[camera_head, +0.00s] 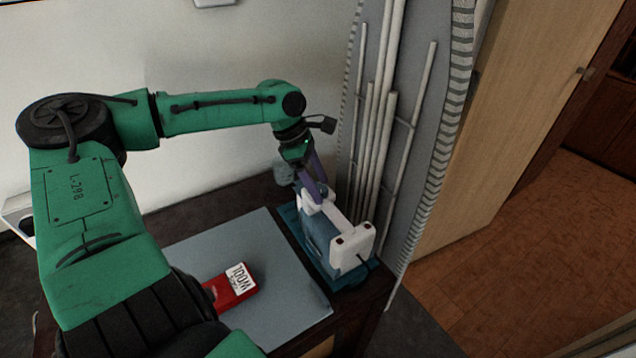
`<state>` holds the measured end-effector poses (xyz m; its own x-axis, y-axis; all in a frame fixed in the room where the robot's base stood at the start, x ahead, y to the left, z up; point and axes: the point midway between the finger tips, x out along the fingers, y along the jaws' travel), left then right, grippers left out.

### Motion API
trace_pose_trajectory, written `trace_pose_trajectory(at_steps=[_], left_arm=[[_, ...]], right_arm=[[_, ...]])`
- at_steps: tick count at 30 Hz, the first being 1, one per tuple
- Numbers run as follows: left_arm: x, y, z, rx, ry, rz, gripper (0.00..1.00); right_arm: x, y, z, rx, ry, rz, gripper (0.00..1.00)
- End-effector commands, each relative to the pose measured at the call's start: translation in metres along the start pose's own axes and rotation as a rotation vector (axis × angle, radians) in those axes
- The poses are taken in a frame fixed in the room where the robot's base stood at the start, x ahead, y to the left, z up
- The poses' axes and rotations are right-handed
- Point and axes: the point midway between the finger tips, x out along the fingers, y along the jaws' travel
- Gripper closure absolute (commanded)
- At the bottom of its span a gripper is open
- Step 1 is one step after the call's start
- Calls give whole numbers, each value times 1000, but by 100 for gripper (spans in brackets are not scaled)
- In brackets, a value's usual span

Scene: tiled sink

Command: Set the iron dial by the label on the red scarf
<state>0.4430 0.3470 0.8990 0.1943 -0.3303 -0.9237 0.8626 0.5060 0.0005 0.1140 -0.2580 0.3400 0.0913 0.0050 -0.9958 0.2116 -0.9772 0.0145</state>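The red scarf (222,296) lies folded on the grey-blue mat, partly hidden behind my green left arm. Its white label (239,278) appears upside down and seems to read WOOL, with smaller print too fine to read. The white and blue iron (350,246) rests on a teal base (296,226) at the right end of the table. My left gripper (314,190), with purple fingers, points down at the far upper part of the iron. Whether it touches the iron, and how far its fingers are apart, is unclear. I cannot make out the dial. My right gripper is out of view.
The grey-blue mat (270,268) covers much of the dark table, its right part bare. A grey panel with white rods (372,120) stands close behind and right of the iron. A wooden door (500,120) and brown floor lie further right.

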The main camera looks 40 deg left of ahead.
Motion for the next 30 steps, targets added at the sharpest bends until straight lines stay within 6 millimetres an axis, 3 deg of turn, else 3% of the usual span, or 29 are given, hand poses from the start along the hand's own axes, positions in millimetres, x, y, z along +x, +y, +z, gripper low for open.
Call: trace_pose_trajectory(at_steps=[1,3,6,19,30], left_arm=[[0,0,0,0,0,0,43],[0,0,0,0,0,0,69],[0,0,0,0,0,0,100],[-1,0,0,60,2,-30,100],[-1,2,0,310,4,-135,100]], right_arm=[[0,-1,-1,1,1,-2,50],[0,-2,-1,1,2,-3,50],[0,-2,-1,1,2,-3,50],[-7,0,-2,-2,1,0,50],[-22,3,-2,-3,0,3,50]])
